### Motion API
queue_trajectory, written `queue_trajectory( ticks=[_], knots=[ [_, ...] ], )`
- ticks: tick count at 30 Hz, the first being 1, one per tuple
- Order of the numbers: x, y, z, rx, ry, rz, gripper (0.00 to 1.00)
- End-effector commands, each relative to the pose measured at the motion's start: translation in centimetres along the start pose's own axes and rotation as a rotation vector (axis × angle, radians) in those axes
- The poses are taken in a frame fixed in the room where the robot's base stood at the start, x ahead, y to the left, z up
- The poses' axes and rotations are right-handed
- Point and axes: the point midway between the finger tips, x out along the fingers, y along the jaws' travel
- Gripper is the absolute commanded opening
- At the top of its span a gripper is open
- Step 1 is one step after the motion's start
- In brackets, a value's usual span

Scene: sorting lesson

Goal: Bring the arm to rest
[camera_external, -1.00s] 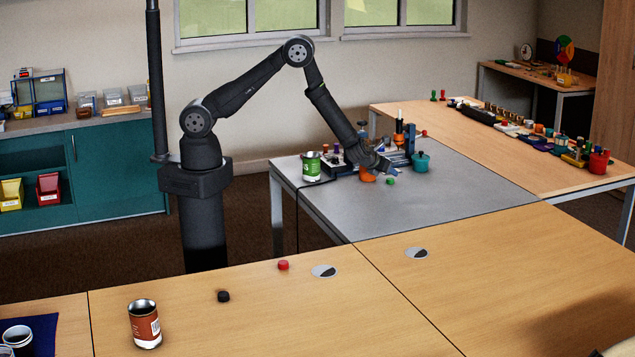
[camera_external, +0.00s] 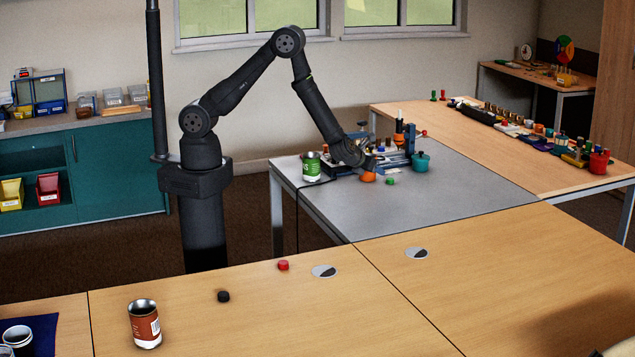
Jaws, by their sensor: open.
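My gripper (camera_external: 372,162) is at the end of my bent arm, above the grey table (camera_external: 440,205). It is open, and I see nothing held in it. An orange object (camera_external: 368,177) sits on the grey table just below the gripper. A small green piece (camera_external: 390,182) lies to its right. The gripper hides part of the things behind it.
A green can (camera_external: 311,167) stands left of the gripper. The front wooden table holds a red can (camera_external: 144,324), a black piece (camera_external: 223,296) and a red piece (camera_external: 283,265).

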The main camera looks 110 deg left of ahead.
Motion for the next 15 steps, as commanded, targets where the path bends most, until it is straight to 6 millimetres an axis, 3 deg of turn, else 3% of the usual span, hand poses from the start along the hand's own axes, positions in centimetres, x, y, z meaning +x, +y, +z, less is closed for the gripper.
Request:
queue_trajectory(
  ticks=[3,15],
  knots=[
    [-2.5,-0.1,0.1,0.001,-0.001,-0.002,0.43],
    [6.1,0.1,-0.1,0.0,0.001,0.003,0.43]
  ],
)
